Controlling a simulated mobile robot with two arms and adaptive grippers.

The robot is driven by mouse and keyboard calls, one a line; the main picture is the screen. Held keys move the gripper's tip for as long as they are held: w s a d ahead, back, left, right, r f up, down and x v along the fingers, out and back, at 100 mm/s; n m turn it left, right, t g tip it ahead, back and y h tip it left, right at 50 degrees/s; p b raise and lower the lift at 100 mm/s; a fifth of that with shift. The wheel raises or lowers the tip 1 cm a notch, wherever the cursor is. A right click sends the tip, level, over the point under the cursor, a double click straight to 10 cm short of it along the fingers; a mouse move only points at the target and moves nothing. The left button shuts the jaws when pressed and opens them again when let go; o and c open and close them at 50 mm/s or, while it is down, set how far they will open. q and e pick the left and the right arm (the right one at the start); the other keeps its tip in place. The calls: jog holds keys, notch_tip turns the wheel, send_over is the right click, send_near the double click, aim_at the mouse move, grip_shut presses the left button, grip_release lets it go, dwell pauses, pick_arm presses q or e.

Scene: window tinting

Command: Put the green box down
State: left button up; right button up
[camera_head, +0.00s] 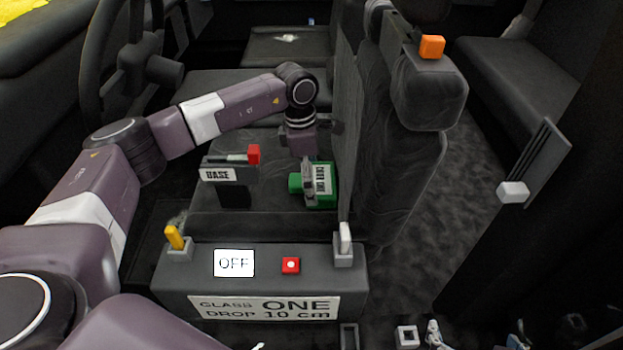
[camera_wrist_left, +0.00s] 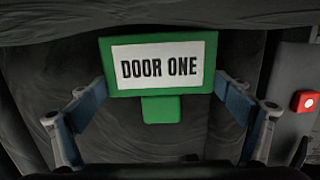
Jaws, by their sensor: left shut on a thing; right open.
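The green box (camera_head: 325,198) with a white label is at the front seat cushion, close to the seat back. In the left wrist view the box (camera_wrist_left: 160,110) faces me, and its label reads "DOOR ONE". My left gripper (camera_head: 308,184) is shut on the box; its two fingers are at the box's sides in the left wrist view (camera_wrist_left: 160,92). I cannot tell whether the box touches the cushion. My right gripper (camera_head: 478,338) shows only partly at the bottom right edge; it is open and empty, away from the box.
A dark holder labelled "BASE" (camera_head: 218,174) with a red knob stands left of the box. In front is a console (camera_head: 190,275) with a yellow lever, an "OFF" sign and a red button. The seat back (camera_head: 400,150) is close on the right. An orange block (camera_head: 432,46) sits on the headrest.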

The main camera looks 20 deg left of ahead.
pick_arm(q)
jog(key=shift+f, duration=0.1)
jog(key=o, duration=0.9)
jog(key=shift+c, duration=0.2)
